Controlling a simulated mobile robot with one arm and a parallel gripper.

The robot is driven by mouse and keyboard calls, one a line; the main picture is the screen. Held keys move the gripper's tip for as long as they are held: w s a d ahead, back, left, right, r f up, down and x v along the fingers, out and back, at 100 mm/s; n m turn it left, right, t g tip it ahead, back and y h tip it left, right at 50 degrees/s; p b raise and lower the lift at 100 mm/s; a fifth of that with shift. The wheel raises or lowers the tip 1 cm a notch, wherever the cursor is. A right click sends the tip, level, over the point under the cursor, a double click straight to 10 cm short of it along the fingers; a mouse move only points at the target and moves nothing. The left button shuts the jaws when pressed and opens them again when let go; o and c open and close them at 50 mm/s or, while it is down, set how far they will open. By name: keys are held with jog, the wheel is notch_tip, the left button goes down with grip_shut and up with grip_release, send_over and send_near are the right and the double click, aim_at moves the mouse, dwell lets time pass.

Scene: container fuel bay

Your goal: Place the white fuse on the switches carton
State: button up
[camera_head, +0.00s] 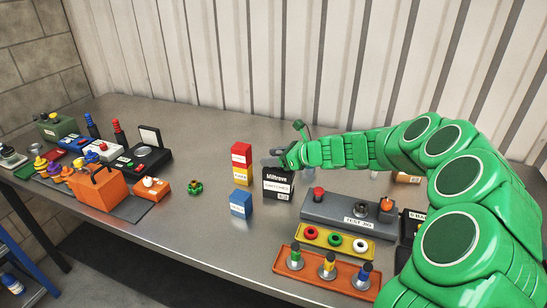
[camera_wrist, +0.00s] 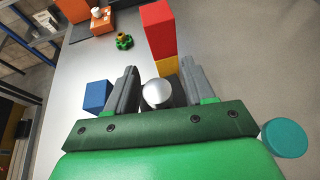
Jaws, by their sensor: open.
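The switches carton (camera_head: 278,186) is a dark box with a white label, standing on the metal bench right of a red and yellow stack. My gripper (camera_head: 279,160) is right over the carton's top. In the wrist view my gripper (camera_wrist: 157,88) is open, its two grey fingers apart. A round silvery cap (camera_wrist: 157,93) sits between them, seen from above; it may be the end of the white fuse. Any white body is hidden below it, and I cannot tell whether it touches the carton. Dark carton surface seems to show beside it.
Left of the carton stand the red and yellow stack (camera_head: 241,163) and a blue box (camera_head: 241,204). In front right are a grey test jig (camera_head: 345,222), a yellow tray (camera_head: 300,239) with rings and an orange tray (camera_head: 312,276) with several fuse-like pieces. The bench front centre is clear.

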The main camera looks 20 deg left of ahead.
jog(key=shift+r, duration=0.2)
jog(key=v, duration=1.2)
jog(key=shift+s, duration=0.1)
